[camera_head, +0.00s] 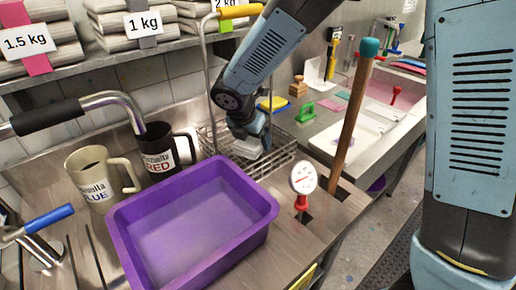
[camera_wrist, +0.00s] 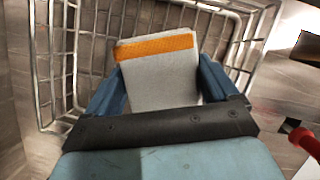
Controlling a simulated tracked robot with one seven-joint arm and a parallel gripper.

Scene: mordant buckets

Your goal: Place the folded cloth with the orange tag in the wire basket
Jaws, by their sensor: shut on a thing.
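My gripper (camera_wrist: 160,88) is shut on the folded cloth (camera_wrist: 162,75), a pale grey block with an orange tag (camera_wrist: 155,46) across its far end. The blue fingers press on its two sides. In the head view my gripper (camera_head: 248,140) is over the wire basket (camera_head: 283,155), and a pale part of the cloth (camera_head: 246,152) shows below it. The wire basket (camera_wrist: 245,45) surrounds the cloth in the wrist view. I cannot tell whether the cloth touches the basket floor.
A purple tub (camera_head: 190,225) stands in front of the basket. Two mugs, one cream (camera_head: 100,175) and one dark (camera_head: 160,155), stand to the left. A dial gauge (camera_head: 303,178) and a wooden handle (camera_head: 352,120) stand to the right. A shelf (camera_head: 120,52) with folded cloths is above.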

